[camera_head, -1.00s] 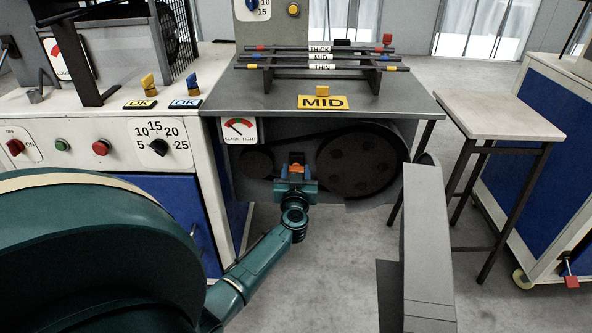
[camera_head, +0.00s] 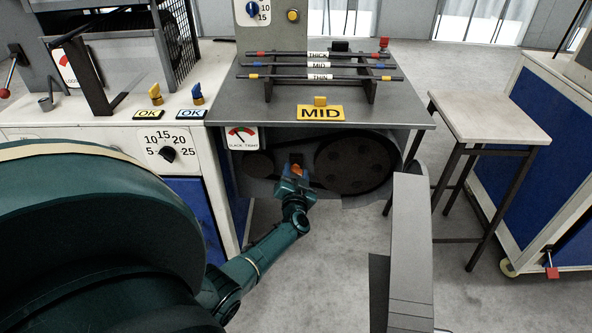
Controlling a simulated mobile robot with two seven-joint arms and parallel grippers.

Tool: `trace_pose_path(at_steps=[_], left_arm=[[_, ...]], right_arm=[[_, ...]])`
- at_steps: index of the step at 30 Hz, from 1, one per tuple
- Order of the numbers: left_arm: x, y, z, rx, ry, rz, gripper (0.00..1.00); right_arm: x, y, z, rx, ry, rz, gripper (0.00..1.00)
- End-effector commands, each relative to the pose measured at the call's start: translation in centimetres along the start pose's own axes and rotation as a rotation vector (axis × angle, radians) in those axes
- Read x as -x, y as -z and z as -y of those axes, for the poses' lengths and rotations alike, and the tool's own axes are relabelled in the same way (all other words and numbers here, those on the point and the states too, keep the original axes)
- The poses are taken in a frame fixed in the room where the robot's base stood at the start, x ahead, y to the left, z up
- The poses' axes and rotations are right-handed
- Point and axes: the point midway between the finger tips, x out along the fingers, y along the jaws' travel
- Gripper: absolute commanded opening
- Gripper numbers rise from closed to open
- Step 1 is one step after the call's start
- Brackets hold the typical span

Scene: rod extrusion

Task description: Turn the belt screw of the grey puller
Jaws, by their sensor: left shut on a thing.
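The grey puller (camera_head: 300,110) has a dark belt and pulleys in its open front, with the large pulley (camera_head: 352,166) at right. Its orange belt screw (camera_head: 297,170) sits left of that pulley. My left gripper (camera_head: 296,174) is shut on the screw from the front, and its jaws look tilted. The gripper hides part of the screw. A SLACK/TIGHT gauge (camera_head: 243,138) is on the puller's upper left front; its needle is too small to read surely. My right gripper is not in view.
A white cabinet with a dial (camera_head: 168,153) stands at left.

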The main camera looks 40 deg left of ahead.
Motion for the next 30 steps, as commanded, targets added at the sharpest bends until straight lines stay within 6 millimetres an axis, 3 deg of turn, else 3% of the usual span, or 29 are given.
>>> trace_pose_path(at_steps=[10,11,18,26,30], left_arm=[[0.1,-0.1,-0.1,-0.003,-0.002,0.002,0.21],[0.1,-0.1,-0.1,-0.003,-0.002,0.002,0.46],[0.1,-0.1,-0.1,-0.002,-0.001,0.001,0.65],[0.2,0.0,0.0,-0.002,-0.001,0.001,0.65],[1.6,0.1,0.0,-0.001,-0.004,0.003,0.65]], right_arm=[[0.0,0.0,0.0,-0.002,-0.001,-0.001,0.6],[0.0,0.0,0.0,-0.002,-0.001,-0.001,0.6],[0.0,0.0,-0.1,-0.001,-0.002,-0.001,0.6],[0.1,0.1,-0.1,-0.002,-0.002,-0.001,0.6],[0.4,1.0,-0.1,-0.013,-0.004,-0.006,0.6]])
